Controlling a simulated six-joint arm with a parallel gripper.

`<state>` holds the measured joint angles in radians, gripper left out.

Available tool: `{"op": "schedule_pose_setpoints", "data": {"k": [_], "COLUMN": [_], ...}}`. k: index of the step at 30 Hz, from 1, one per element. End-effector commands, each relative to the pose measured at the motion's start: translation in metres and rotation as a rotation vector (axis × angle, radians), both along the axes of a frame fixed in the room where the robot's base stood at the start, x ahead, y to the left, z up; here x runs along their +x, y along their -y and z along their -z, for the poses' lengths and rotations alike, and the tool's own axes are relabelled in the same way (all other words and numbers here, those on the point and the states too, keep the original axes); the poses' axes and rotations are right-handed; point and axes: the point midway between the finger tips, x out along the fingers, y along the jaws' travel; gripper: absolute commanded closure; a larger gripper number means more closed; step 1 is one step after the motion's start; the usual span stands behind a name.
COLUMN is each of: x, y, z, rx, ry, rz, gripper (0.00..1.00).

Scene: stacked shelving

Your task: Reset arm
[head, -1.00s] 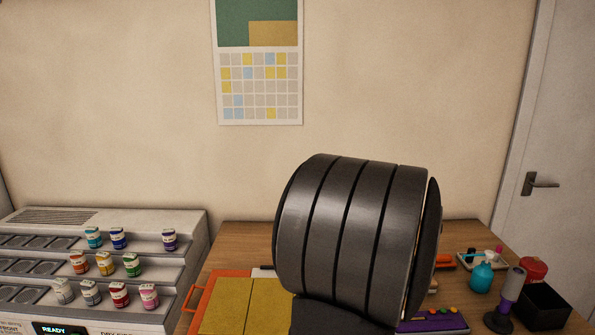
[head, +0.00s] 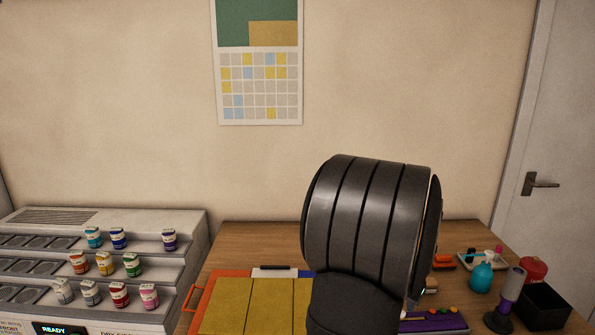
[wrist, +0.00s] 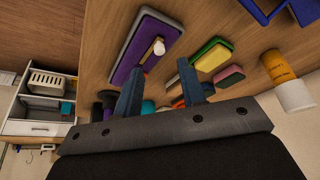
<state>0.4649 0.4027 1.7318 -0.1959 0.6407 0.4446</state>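My gripper (wrist: 158,84) shows in the wrist view as two blue-grey fingers standing apart, with nothing held between them. Table items show beyond the fingertips. In the head view a large dark link of my arm fills the lower middle, and my gripper's fingers are hidden or too small to make out there. The arm stands over the wooden table (head: 240,238) and hides part of the orange tray with yellow panels (head: 262,305).
A stepped rack (head: 120,222) with several small paint jars stands at the left. A blue bottle (head: 481,278), a red jar (head: 533,269) and a black box (head: 543,307) stand at the right. The wrist view shows a purple-and-grey board (wrist: 142,50) and a white-and-orange bottle (wrist: 286,80).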

Motion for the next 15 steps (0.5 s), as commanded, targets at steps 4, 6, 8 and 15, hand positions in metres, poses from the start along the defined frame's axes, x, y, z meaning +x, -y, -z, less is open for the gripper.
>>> {"op": "schedule_pose_setpoints", "data": {"k": [4,6,8,15], "x": [0.006,0.009,0.012,0.016], "y": [0.007,0.010,0.013,0.052], "z": [0.025,0.036,0.044,0.053], "rx": [0.001,0.002,0.001,0.000], "ry": [-0.003,-0.004,-0.003,0.001], "rz": [0.000,0.000,-0.001,0.006], "gripper": [0.63,0.63,0.63,0.63]}}
